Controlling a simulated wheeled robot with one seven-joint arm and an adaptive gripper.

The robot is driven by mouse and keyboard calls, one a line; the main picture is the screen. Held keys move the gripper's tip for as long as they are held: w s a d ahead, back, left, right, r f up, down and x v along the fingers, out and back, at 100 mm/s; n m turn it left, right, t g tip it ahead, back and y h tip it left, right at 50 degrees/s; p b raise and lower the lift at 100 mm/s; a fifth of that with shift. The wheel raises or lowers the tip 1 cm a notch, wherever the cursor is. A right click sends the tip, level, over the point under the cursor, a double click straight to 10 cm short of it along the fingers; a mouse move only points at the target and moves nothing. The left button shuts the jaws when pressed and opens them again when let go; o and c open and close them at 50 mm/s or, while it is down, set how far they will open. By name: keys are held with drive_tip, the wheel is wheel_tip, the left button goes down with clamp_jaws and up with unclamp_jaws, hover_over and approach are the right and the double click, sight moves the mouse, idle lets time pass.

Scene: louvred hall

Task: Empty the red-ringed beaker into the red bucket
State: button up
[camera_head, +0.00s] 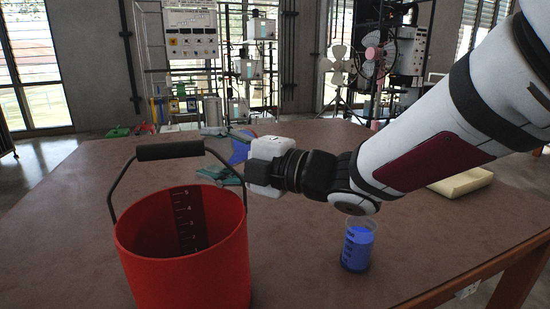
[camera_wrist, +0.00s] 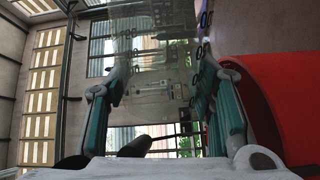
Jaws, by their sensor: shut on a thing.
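The red bucket (camera_head: 182,260) stands upright at the left of the table, its black-gripped handle raised. Its red wall also shows at the right of the wrist view (camera_wrist: 290,85). My gripper (camera_head: 220,176) is just beyond the bucket's right rim. In the wrist view its teal fingers (camera_wrist: 165,100) are shut on a clear beaker (camera_wrist: 155,50) with dark markings. I cannot make out a red ring or any liquid in this beaker. A blue patch with a reddish edge (camera_head: 240,148) shows behind my gripper; I cannot tell whether it belongs to the held beaker.
Another clear beaker with blue contents (camera_head: 357,249) stands on the brown table (camera_head: 300,275) below my arm. A pale yellow tray (camera_head: 461,182) lies at the right. A fan and lab racks stand beyond the table. The table's front middle is clear.

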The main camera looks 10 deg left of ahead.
drive_tip(key=shift+w+d+m+p, duration=0.15)
drive_tip(key=shift+w+m+p, duration=0.2)
drive_tip(key=shift+m+p, duration=0.55)
drive_tip(key=shift+f+m, duration=0.15)
drive_tip(key=shift+m, duration=0.25)
drive_tip(key=shift+w+f+m+p, duration=0.1)
drive_tip(key=shift+w+m+p, duration=0.15)
drive_tip(key=shift+m+p, duration=0.55)
drive_tip(key=shift+w+d+f+m, duration=0.1)
drive_tip(key=shift+f+m, duration=0.1)
drive_tip(key=shift+m, duration=0.3)
drive_tip(key=shift+w+r, duration=0.1)
